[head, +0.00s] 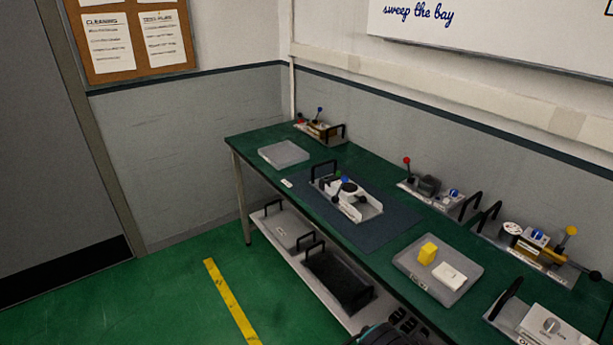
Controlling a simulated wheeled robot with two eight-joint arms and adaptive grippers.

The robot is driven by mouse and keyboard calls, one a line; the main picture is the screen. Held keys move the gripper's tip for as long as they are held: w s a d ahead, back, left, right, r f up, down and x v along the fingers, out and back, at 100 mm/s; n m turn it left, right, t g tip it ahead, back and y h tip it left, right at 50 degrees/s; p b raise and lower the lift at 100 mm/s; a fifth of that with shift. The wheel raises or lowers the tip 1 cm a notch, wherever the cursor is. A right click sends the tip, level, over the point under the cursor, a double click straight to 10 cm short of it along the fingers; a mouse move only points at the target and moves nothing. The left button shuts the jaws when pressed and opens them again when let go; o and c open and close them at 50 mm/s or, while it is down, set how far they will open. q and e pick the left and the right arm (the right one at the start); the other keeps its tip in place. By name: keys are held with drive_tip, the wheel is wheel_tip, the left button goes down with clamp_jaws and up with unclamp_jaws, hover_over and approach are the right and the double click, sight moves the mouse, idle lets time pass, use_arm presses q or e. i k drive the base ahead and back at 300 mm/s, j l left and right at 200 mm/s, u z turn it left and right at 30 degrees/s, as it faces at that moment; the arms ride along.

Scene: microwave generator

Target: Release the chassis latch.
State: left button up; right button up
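A chassis-like unit (346,195) sits on a dark mat in the middle of the green bench. It has a grey base plate, white and dark parts, a blue and a green knob, and a black handle at its far left end. Which part is the latch is too small to tell. Neither of my grippers can be made out. A dark rounded shape at the bottom edge may be part of me.
Other units with handles and coloured levers stand at the back (322,128), along the wall (428,188) and at right (530,240). A grey tray (432,285) holds a yellow block (428,253) and a white block. The lower shelf holds handled trays (338,277). Green floor is clear at left.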

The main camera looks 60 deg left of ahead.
sight(344, 178)
drive_tip(key=u, duration=1.7)
drive_tip(key=z, duration=0.25)
drive_tip(key=i+j+z, duration=0.2)
drive_tip(key=j+z, duration=0.15)
drive_tip(key=z, duration=0.15)
drive_tip(key=i+j+z, duration=0.15)
drive_tip(key=j+z, duration=0.3)
drive_tip(key=i+j+z, duration=0.15)
drive_tip(key=j, duration=0.8)
drive_tip(key=i+j+z, duration=0.1)
drive_tip(key=j, duration=0.85)
drive_tip(key=i+j+z, duration=0.15)
drive_tip(key=j, duration=0.85)
